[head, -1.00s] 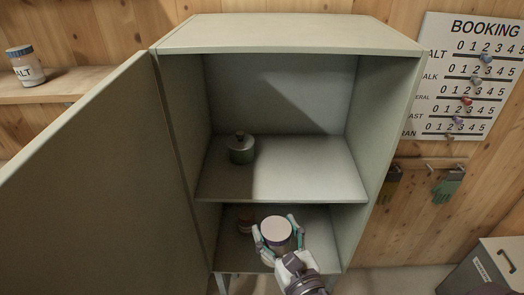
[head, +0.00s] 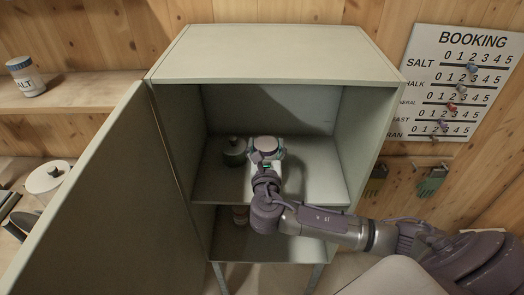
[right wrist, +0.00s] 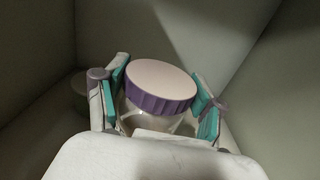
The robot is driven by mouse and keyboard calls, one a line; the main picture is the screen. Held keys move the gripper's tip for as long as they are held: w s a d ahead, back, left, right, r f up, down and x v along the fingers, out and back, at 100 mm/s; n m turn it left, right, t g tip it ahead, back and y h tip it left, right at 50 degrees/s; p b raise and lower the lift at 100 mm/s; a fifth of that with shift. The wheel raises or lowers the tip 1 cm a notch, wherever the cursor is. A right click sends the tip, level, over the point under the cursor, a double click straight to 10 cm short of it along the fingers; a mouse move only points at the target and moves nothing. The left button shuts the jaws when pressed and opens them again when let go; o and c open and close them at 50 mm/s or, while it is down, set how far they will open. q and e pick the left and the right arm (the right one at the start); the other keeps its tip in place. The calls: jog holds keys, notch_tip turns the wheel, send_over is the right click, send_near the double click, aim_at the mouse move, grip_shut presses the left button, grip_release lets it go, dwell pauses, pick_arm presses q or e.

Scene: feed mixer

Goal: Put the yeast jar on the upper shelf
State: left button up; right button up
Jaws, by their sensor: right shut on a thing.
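My right gripper (head: 265,157) is shut on a jar with a pale top and purple ribbed lid rim (right wrist: 160,88), its fingers on either side of it. The jar's label is hidden, so I cannot read whether it says yeast. In the head view the jar (head: 265,144) is inside the open cabinet, at the upper shelf (head: 318,185), right of a dark green canister (head: 234,151). It looks about upright. I cannot tell whether its base touches the shelf. My left gripper is out of view.
The cabinet door (head: 88,195) stands open at left. A small jar (head: 241,214) is on the lower shelf (head: 275,243). The upper shelf is clear right of the held jar. The cabinet's right wall (head: 362,135) is close to my arm. A salt jar (head: 25,77) stands on a wooden wall shelf.

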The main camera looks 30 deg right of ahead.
jog(key=w+f, duration=0.1)
jog(key=w, duration=0.2)
jog(key=shift+w+d+f, duration=0.1)
jog(key=shift+f, duration=0.3)
notch_tip(320, 180, down, 3)
jog(key=shift+f+p, duration=0.1)
jog(key=shift+p, duration=0.75)
jog(key=shift+f, duration=0.45)
jog(key=shift+f, duration=0.1)
jog(key=o, duration=1.2)
jog(key=shift+c, duration=0.2)
